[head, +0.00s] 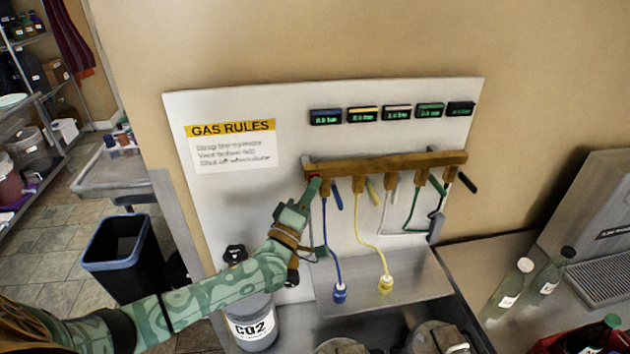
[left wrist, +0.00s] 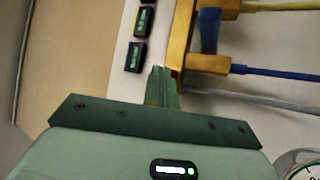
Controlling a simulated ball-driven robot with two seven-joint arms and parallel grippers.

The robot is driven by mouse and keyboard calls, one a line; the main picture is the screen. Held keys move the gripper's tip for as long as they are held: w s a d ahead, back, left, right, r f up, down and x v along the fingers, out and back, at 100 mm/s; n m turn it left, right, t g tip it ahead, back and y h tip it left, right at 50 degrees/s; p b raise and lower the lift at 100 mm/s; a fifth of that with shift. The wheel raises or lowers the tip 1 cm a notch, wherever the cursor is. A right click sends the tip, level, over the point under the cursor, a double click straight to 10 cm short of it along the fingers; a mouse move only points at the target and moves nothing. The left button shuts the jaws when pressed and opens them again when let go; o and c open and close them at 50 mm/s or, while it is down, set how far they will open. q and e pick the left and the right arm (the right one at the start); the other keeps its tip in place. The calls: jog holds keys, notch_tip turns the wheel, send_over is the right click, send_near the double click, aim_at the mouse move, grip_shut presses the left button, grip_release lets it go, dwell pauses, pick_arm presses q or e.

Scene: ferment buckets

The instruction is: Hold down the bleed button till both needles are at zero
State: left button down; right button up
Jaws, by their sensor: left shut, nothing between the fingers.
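The red bleed button (head: 313,176) is at the left end of the brass manifold (head: 390,165) on the white board. My left gripper (head: 314,186) is shut and empty, its fingertips at the button and partly covering it. In the left wrist view the shut fingers (left wrist: 162,78) reach the manifold end (left wrist: 178,52), with a sliver of red (left wrist: 174,73) beside the tips. I cannot tell how far the button is pressed. A round white dial (left wrist: 304,172) is cut off at the lower right corner of that view. I cannot read any needle. My right gripper is out of view.
A grey CO2 cylinder (head: 253,325) stands below my left forearm. Blue (head: 332,250) and yellow (head: 370,250) hoses hang from the manifold. Several lit digital displays (head: 396,113) sit above it. Two clear bottles (head: 508,290) stand on the counter at right.

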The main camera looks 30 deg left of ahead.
pick_arm(q)
jog(key=shift+s, duration=0.1)
dwell(0.7)
jog(key=shift+s+d+p, duration=0.55)
jog(key=shift+s, duration=0.15)
jog(key=s+d+p, duration=0.1)
jog(key=s, duration=0.1)
jog(key=s+d+p, duration=0.1)
jog(key=s+d, duration=0.1)
dwell(0.3)
dwell(0.5)
